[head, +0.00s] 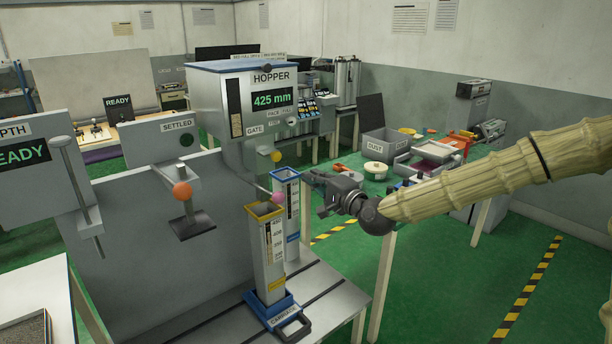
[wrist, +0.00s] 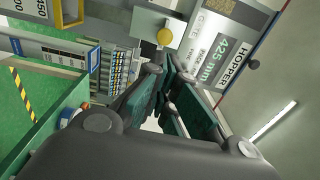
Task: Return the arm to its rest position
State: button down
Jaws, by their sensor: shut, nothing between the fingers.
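My gripper (head: 322,192) is at the end of my arm, which reaches in from the right in the head view. It is in the air just right of the blue-rimmed column and in front of the hopper (head: 270,97). In the wrist view my gripper (wrist: 172,85) has its fingers together with nothing between them. The hopper (wrist: 222,60) reads 425 mm and shows tilted there. A yellow-rimmed column (head: 267,250) stands upright in a blue carriage (head: 272,310) on the grey bench. A blue-rimmed column (head: 287,205) stands behind it.
A yellow knob (head: 276,156), a pink knob (head: 278,197) and an orange knob (head: 182,191) stick out near the columns. A green table behind my gripper holds a grey bin (head: 385,143) and several small items. Open green floor (head: 440,290) lies at the right.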

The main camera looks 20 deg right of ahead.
jog(key=shift+s+d, duration=0.2)
jog(key=shift+s, duration=0.3)
jog(key=s+a+f+n+g, duration=0.25)
jog(key=s+f, duration=0.35)
jog(key=f, duration=0.6)
jog(key=s+a+f+n+g+h, duration=0.15)
jog(key=s+a+f+g, duration=0.3)
jog(key=f, duration=0.65)
jog(key=s+a+f+n+g, duration=0.25)
jog(key=s+f, duration=0.35)
jog(key=f, duration=0.6)
jog(key=s+d+f+n+g+h, duration=0.1)
jog(key=s+f+n+g, duration=0.1)
jog(key=s+f, duration=0.4)
jog(key=s+d+f+n+g+h, duration=0.1)
jog(key=s+f, duration=0.4)
jog(key=s, duration=1.1)
jog(key=s+d+f+n+g+h, duration=0.2)
jog(key=s+f+n+g, duration=0.2)
jog(key=s, duration=0.8)
notch_tip(320, 180, down, 3)
jog(key=shift+r+g, duration=0.2)
jog(key=shift+g, duration=0.25)
